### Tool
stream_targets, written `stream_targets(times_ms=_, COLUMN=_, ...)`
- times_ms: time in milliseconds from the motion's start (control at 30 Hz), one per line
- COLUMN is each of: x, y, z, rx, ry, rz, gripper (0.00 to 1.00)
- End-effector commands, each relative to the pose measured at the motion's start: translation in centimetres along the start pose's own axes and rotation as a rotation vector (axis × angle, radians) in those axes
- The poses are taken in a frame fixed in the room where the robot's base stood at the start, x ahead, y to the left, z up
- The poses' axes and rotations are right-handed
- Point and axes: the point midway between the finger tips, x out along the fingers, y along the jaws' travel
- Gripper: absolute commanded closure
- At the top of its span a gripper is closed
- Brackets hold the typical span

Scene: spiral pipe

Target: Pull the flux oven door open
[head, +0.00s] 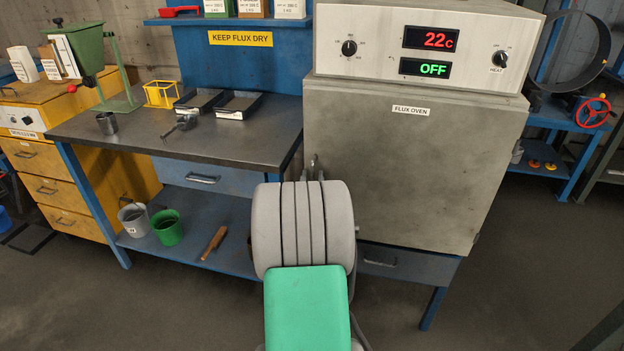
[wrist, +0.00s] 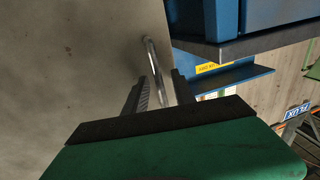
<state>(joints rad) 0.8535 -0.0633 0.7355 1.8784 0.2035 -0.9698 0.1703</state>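The flux oven (head: 420,22) stands at the right of the head view, with its grey door (head: 425,175) closed. The display reads 22 c and OFF. The door's handle shows only in part at the door's left edge in the head view. In the wrist view the handle (wrist: 152,55) is a shiny metal bar on the grey door face. My gripper (wrist: 159,86) is open, its two dark fingers apart with the bar in the gap between them. I cannot tell whether either finger touches it. My own arm hides the gripper in the head view.
A workbench (head: 240,140) with trays and a metal cup stands left of the oven. A grey bucket (head: 134,219), a green bucket (head: 168,227) and a brown-handled tool (head: 214,243) are on its lower shelf. Floor is clear at the lower right.

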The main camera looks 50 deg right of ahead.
Motion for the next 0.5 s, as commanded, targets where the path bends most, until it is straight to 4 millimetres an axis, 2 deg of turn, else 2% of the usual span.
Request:
stream_targets(times_ms=100, x=-0.02, y=-0.02, z=-0.02, rx=0.0, ry=0.0, rz=0.0, gripper=0.69)
stream_targets(times_ms=500, x=-0.05, y=-0.06, z=-0.03, rx=0.0, ry=0.0, rz=-0.001, gripper=1.0)
